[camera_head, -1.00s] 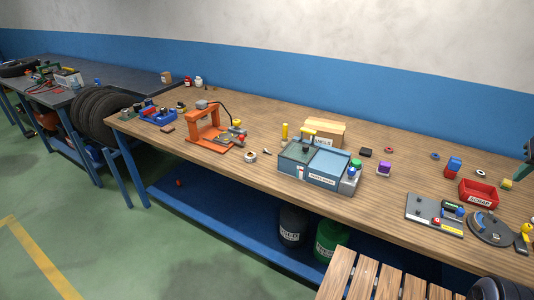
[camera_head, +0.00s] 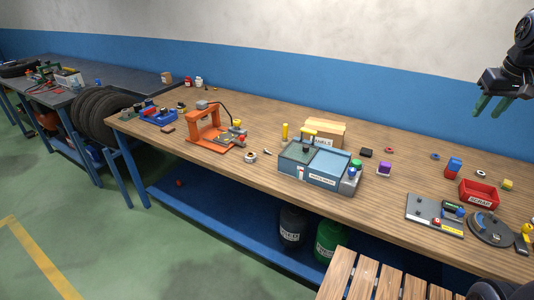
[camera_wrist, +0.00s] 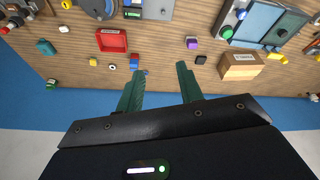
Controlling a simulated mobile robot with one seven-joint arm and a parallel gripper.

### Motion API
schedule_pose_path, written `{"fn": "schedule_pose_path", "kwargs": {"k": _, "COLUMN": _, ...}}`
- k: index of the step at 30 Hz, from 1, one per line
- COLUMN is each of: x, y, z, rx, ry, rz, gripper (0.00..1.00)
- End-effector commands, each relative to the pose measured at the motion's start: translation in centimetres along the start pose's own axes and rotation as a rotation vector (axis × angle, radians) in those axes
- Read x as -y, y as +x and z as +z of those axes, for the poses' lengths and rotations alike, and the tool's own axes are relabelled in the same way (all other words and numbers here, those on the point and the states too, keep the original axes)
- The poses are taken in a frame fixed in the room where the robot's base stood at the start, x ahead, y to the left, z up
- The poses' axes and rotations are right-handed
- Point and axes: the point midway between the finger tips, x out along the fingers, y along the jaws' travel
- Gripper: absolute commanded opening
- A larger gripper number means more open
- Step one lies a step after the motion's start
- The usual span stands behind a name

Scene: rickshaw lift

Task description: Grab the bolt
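A small grey piece (camera_head: 267,151) that may be the bolt lies on the wooden workbench (camera_head: 230,171), just right of a round metal ring (camera_head: 250,157). It is too small to be sure of. My gripper (camera_head: 491,106) hangs in the air at the upper right, above the bench and far from that piece. Its two green fingers are apart with nothing between them. In the wrist view the open fingers (camera_wrist: 160,72) point toward the bench, and I cannot make out a bolt there.
An orange press (camera_head: 207,132) stands left of the small piece. Blue-grey boxes (camera_head: 328,167) and a cardboard box (camera_head: 326,130) stand to its right. A red scrap bin (camera_head: 478,193) and a round grey plate (camera_head: 490,229) are at the right. A slatted wooden surface (camera_head: 362,283) is in front.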

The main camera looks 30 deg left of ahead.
Motion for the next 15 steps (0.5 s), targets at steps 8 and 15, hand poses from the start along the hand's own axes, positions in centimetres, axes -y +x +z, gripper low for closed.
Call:
{"fn": "schedule_pose_path", "kwargs": {"k": 8, "x": 4.8, "y": 2.0, "z": -9.0, "rx": 0.04, "ry": -0.158, "rz": -0.035, "gripper": 0.37}}
{"fn": "schedule_pose_path", "kwargs": {"k": 15, "x": 10.3, "y": 4.8, "z": -15.7, "rx": 0.07, "ry": -0.29, "rz": -0.062, "gripper": 0.37}}
